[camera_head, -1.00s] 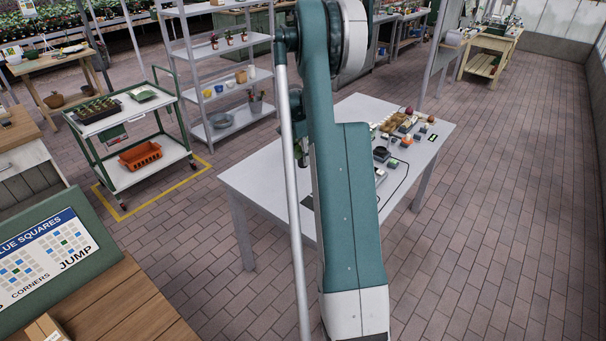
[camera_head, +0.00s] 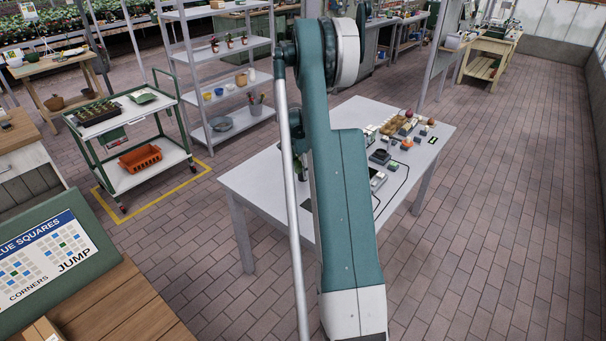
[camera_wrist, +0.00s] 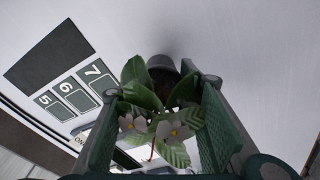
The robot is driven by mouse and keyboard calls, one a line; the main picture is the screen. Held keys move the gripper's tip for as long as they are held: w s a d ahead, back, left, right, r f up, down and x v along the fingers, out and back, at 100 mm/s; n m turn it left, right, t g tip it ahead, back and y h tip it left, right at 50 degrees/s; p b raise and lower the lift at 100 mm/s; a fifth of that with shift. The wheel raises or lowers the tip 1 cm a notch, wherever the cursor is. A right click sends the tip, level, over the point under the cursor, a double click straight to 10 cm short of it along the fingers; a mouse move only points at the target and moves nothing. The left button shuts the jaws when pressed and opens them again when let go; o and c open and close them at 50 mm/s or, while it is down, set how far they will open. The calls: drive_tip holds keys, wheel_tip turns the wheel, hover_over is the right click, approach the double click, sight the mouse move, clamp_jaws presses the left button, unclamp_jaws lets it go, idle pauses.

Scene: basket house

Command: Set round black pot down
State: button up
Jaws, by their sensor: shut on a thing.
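A dark round pot (camera_wrist: 163,70) holds a plant (camera_wrist: 155,112) with broad green leaves and pale flowers. It shows in the wrist view between the finger ends of my gripper (camera_wrist: 160,88). My gripper is shut on the pot, with a green-padded finger on each side of the plant. Leaves and flowers hide part of the pot. A pale surface lies beyond the pot with a soft shadow near it; I cannot tell whether they touch.
Cards numbered 5, 6 and 7 (camera_wrist: 68,95) and a dark square (camera_wrist: 48,55) lie left of the pot. In the head view, the light table (camera_head: 255,180) has several small items and a cable at its right. A green cart (camera_head: 160,120) and a shelf (camera_head: 225,88) stand behind.

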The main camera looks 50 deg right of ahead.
sight(300, 169)
drive_tip(key=shift+f, duration=0.75)
drive_tip(key=shift+f, duration=0.15)
drive_tip(key=o, duration=1)
drive_tip(key=shift+c, duration=0.2)
drive_tip(key=r, duration=0.4)
drive_tip(key=a+r, duration=0.1)
drive_tip(key=r, duration=0.7)
drive_tip(key=shift+w+a+r+p, duration=0.15)
drive_tip(key=shift+w+p, duration=0.2)
drive_tip(key=shift+p, duration=0.05)
